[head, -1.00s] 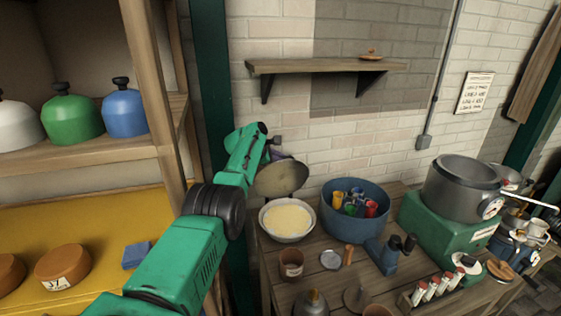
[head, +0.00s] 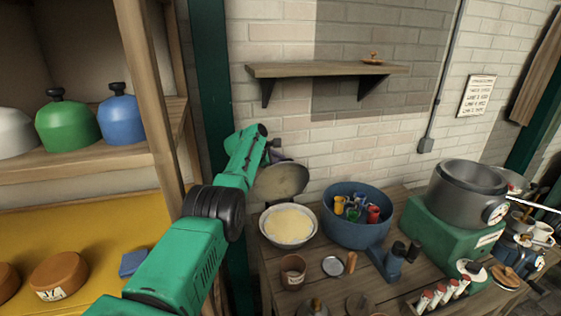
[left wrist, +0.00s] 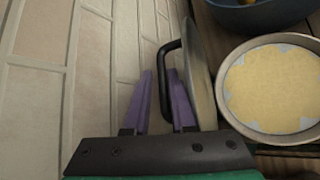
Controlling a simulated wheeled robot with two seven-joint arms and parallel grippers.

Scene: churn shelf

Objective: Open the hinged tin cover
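The round tin (head: 289,226) stands on the wooden table with a pale yellow surface inside. Its hinged cover (head: 280,181) stands raised, close to upright, at the tin's wall side. In the left wrist view the cover (left wrist: 199,72) shows nearly edge-on, with a black loop handle (left wrist: 164,62) on its outer face. My left gripper (left wrist: 160,74) is open at the handle, one purple finger on each side of the bar, with a gap visible. In the head view the gripper (head: 278,156) is partly hidden behind the cover. My right gripper is not in view.
A blue pan (head: 357,239) holding coloured items stands right of the tin. A brown cup (head: 292,273) and a small round lid (head: 333,266) lie in front. A wooden rack (head: 150,85) stands at left, and the brick wall (head: 290,115) is close behind the cover.

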